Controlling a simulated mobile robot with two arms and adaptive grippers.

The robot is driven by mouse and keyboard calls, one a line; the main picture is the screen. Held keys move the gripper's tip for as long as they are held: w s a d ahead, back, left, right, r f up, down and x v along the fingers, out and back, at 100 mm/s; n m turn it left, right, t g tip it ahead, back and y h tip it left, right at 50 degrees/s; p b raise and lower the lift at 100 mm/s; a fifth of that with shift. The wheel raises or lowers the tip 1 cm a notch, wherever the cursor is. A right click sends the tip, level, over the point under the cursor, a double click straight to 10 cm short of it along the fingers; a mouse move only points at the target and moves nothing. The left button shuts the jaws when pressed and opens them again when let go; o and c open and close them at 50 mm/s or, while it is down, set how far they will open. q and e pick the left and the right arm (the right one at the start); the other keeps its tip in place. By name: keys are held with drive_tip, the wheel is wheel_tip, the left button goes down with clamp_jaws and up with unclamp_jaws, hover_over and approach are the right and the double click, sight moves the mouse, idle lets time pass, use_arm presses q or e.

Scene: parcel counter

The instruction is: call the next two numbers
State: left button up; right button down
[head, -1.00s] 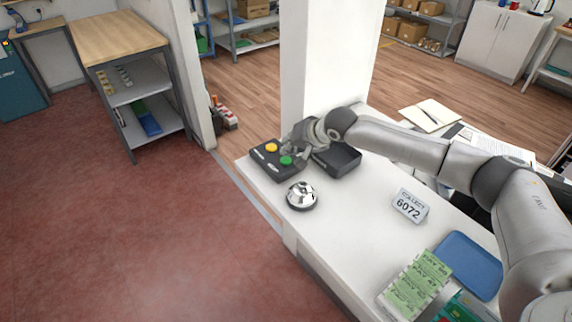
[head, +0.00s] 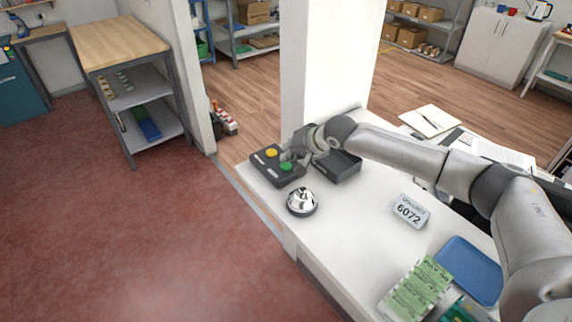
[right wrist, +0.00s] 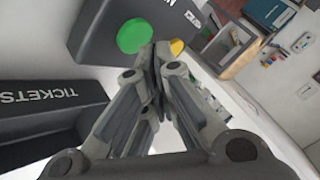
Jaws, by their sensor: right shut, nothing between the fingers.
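A dark button box (head: 265,168) sits at the far left end of the white counter. It has a yellow button (head: 271,153) and a green button (head: 285,167). My right gripper (head: 290,157) is shut and empty, its fingertips just over the green button. In the right wrist view the shut fingertips (right wrist: 158,50) lie beside the green button (right wrist: 134,36) and partly cover the yellow one (right wrist: 178,47). I cannot tell whether they touch the green button. A small sign (head: 410,210) reads 6072. My left gripper is not in view.
A dark box lettered TICKETS (right wrist: 45,112) stands beside the button box. A silver bell (head: 302,202) is just in front of it. A blue tray (head: 470,270) and green slips (head: 418,290) lie at the near right. The counter between bell and sign is clear.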

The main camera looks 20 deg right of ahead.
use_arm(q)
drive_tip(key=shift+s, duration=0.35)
use_arm(e)
drive_tip(key=shift+f, duration=0.1)
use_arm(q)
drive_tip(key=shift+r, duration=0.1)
use_arm(e)
drive_tip(key=shift+f, duration=0.45)
idle(0.4)
drive_tip(key=shift+r+p, duration=0.55)
drive_tip(key=shift+p, duration=0.4)
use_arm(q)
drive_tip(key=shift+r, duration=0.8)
